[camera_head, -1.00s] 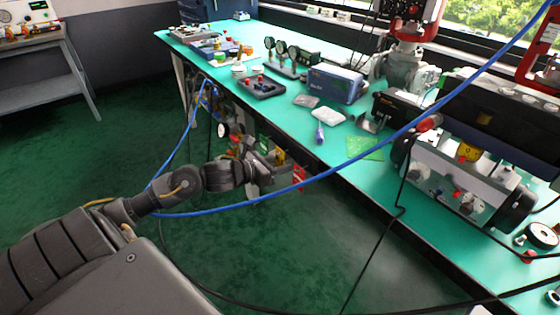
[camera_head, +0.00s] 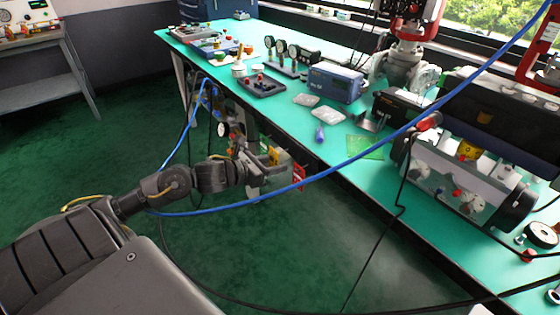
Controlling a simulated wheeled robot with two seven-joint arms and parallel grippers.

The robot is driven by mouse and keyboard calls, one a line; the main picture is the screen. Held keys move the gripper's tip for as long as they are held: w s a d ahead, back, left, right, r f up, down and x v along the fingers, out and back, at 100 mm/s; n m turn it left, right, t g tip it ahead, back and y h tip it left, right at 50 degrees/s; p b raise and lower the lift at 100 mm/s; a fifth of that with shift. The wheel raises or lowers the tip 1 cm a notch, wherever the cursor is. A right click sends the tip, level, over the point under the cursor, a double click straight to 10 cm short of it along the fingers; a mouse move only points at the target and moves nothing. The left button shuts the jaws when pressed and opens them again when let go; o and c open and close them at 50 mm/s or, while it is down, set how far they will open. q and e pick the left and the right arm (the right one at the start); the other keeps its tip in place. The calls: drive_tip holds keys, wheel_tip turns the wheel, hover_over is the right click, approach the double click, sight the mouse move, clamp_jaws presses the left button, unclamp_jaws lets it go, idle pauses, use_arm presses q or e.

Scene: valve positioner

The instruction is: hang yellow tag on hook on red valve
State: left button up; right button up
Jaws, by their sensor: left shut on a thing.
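My left gripper (camera_head: 268,167) is beside the table's front edge, below the top. It is shut, with a small yellow patch at its fingers that looks like the yellow tag (camera_head: 275,156). The grip is small and partly hidden. A red part (camera_head: 299,178) shows just right of the fingers; I cannot tell what it belongs to. A valve with a red frame (camera_head: 411,28) and a grey flanged body stands at the back of the table, far from the gripper. Another red frame (camera_head: 536,78) is at the right edge. I cannot make out a hook. My right gripper is not in view.
The green table (camera_head: 330,160) bears gauges (camera_head: 281,50), a dark tray (camera_head: 262,86), a blue box (camera_head: 335,83) and a grey positioner (camera_head: 460,185). A blue cable (camera_head: 340,167) crosses the view in front of the table.

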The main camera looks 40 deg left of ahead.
use_arm(q)
drive_tip(key=shift+f+v, duration=0.15)
drive_tip(key=shift+v, duration=0.55)
drive_tip(key=shift+f+v, duration=0.15)
drive_tip(key=shift+v, duration=0.55)
idle(0.3)
